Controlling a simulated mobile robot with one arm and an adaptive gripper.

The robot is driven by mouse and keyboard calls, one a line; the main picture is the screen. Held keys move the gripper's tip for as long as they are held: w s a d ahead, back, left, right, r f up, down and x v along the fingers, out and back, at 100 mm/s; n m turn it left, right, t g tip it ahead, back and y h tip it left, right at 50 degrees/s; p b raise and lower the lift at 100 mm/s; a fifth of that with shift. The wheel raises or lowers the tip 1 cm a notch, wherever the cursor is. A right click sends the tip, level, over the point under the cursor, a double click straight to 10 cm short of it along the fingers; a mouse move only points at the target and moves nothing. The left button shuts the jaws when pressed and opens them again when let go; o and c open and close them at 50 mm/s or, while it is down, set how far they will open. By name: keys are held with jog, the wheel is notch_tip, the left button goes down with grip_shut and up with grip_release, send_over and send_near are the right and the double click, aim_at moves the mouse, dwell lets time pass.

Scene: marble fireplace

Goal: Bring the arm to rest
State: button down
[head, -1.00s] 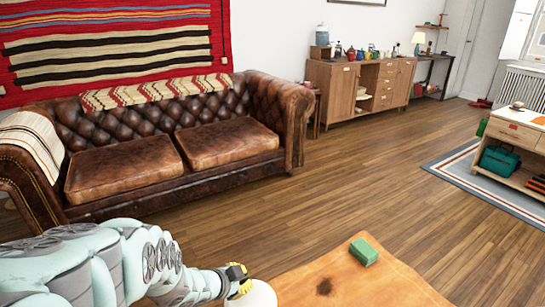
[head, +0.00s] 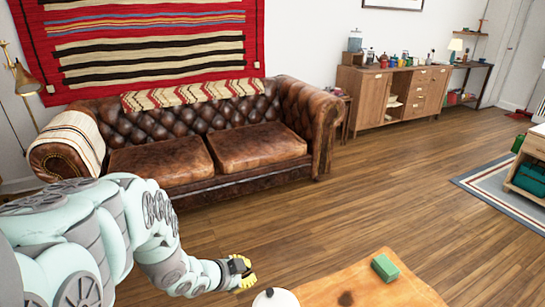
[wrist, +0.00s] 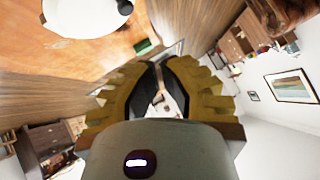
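My gripper (head: 243,271), with yellow and black fingers, is at the end of my pale arm in the lower left of the head view. It is in the air, just left of a white round lidded thing (head: 276,299) at the bottom edge.
A green block (head: 385,268) lies on the tabletop (head: 415,293). A brown leather sofa (head: 255,145) stands behind my arm. A wooden sideboard (head: 375,97) is at the back, and a low table (head: 535,145) is on a rug at right. The floor between is clear.

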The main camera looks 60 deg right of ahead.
jog(key=shift+w+a+r, duration=0.1)
jog(key=shift+a+r, duration=0.1)
jog(key=shift+a, duration=0.1)
